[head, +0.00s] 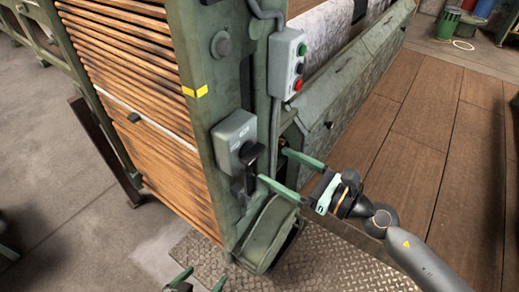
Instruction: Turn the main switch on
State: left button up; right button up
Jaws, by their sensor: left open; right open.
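The main switch is a grey box (235,130) with a black lever handle (250,156) on its right side, mounted on the green machine post. The handle appears to point downward. My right gripper (273,165) is open, with its green fingers spread. In the picture its lower fingertip lies close to the handle's lower end and the other is further right; I cannot tell whether it touches. My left gripper (205,276) is open and empty at the bottom edge, partly cut off, well below the switch.
A push-button box (289,63) with green, black and red buttons hangs above and right of the switch, with a conduit beside it. Wooden slats (140,85) fill the machine's left side. A green curved guard (270,235) stands below the switch, by a metal tread plate (320,262).

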aim_at(257, 154)
jog(key=x, duration=0.6)
jog(key=shift+p, duration=0.3)
jog(key=shift+c, duration=0.2)
jog(key=c, duration=1)
